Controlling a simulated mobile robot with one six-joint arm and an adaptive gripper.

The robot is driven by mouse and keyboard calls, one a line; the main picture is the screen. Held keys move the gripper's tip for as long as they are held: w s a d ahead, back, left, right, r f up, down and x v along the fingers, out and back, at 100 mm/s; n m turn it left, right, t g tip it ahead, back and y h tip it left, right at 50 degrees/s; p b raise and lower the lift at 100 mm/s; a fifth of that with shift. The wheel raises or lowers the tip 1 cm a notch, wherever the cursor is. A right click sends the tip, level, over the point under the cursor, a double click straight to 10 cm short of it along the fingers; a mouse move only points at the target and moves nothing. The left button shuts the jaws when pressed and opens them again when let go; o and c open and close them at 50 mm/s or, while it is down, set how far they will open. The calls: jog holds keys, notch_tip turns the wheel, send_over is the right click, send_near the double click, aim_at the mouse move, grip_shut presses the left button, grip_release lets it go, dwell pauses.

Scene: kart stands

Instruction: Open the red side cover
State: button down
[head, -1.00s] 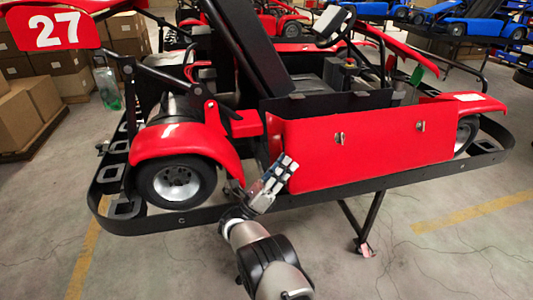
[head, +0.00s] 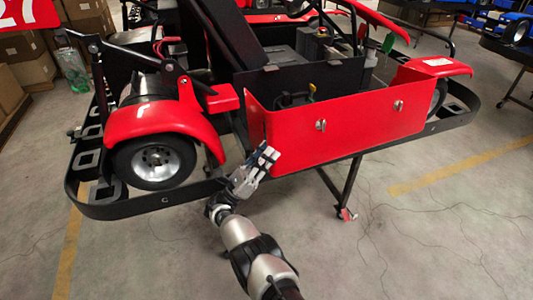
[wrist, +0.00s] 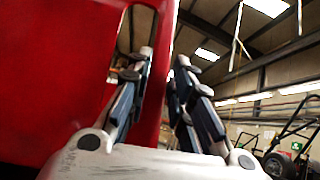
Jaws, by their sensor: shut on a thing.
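The red side cover (head: 345,125) is a wide panel with two silver latches (head: 321,125) on the side of the kart. Its top edge stands away from the black body, and part of the inside (head: 295,97) shows behind it. My gripper (head: 265,158) is at the cover's left edge, near its lower corner. In the wrist view the red cover (wrist: 55,70) fills the left side, and its edge runs between the fingers of my gripper (wrist: 160,75). The fingers are shut on that edge. The exact contact is partly hidden by the fingers.
The red rear fender and wheel (head: 155,160) are just left of my gripper. A black bumper rail (head: 150,205) runs around the kart below the cover. A stand leg (head: 345,190) reaches the floor. The concrete floor (head: 430,230) at front right is clear.

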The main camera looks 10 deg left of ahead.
jog(key=shift+w, duration=0.1)
jog(key=c, duration=1.6)
grip_release()
jog(key=shift+w+a+f, duration=0.1)
jog(key=shift+a, duration=0.05)
